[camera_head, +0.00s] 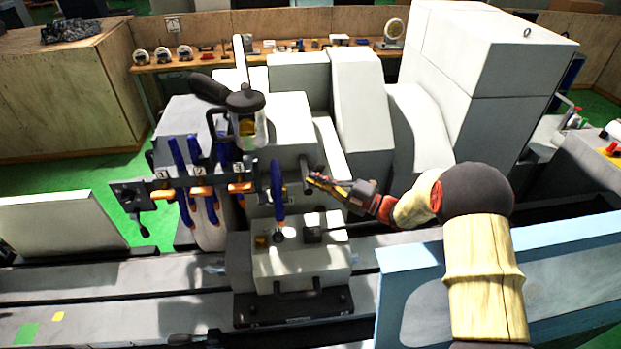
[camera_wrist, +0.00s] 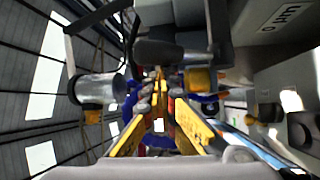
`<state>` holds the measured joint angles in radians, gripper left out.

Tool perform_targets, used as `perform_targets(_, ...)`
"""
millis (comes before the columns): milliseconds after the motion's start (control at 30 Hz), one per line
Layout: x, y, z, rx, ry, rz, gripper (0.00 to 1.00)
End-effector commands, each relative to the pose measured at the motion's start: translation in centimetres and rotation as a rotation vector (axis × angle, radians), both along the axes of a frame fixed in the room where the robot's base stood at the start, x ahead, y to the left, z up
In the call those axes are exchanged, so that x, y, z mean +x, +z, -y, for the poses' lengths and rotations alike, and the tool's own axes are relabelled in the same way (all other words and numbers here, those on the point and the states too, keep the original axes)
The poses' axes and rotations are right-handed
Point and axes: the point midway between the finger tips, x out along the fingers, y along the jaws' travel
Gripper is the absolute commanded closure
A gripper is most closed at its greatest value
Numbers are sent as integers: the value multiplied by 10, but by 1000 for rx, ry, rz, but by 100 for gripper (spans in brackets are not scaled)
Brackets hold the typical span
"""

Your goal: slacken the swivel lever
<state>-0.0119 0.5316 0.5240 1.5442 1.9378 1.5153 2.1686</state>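A short dark lever (camera_head: 306,171), which looks like the swivel lever, sticks out of the right side of the grinder's pale head. My gripper (camera_head: 313,178) is right beside it, coming from the right. In the wrist view a dark rounded handle (camera_wrist: 158,52) lies just ahead of my gripper (camera_wrist: 160,82). The two yellow fingers run forward with a gap between them, and the gripper looks open. I cannot tell whether the fingertips touch the handle. The lever's pivot end is hard to make out.
Several blue handles (camera_head: 277,187) with orange parts hang along the front left of the machine. A light blue panel (camera_head: 420,280) is at the lower right. A metal cylinder (camera_wrist: 97,89) shows in the wrist view.

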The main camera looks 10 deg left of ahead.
Motion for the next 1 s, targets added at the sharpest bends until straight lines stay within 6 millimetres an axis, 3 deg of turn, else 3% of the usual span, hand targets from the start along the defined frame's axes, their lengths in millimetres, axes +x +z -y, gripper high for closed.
perform_targets(333, 4, -3, 11, -2, -4, 1, 100)
perform_targets(1000, 4, -6, 15, -3, -7, -1, 100)
